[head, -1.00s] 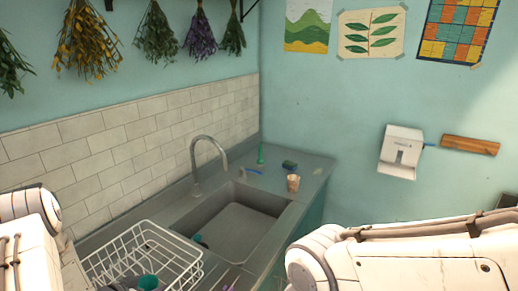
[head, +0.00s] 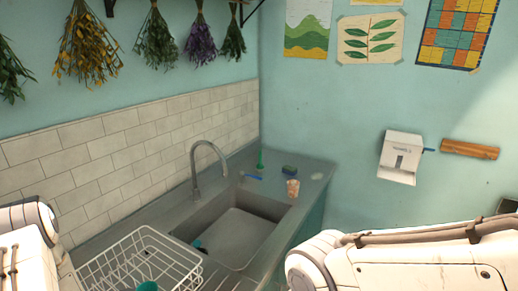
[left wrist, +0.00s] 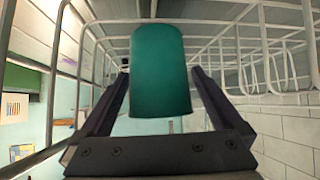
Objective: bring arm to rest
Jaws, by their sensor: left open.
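A teal cup (head: 148,286) stands in the white wire dish rack (head: 140,238) at the bottom of the head view, partly cut off by the frame edge. In the left wrist view the cup (left wrist: 160,95) shows close up between and beyond the two dark fingers of my left gripper (left wrist: 161,78). The fingers are apart, one on each side of it, and do not visibly press on it. My left arm (head: 30,235) comes in at the left of the head view; its gripper is out of that view. My right arm (head: 410,265) shows at lower right, its gripper out of view.
The sink (head: 240,225) with its faucet (head: 205,165) lies right of the rack. Rack wires surround my left gripper in the wrist view.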

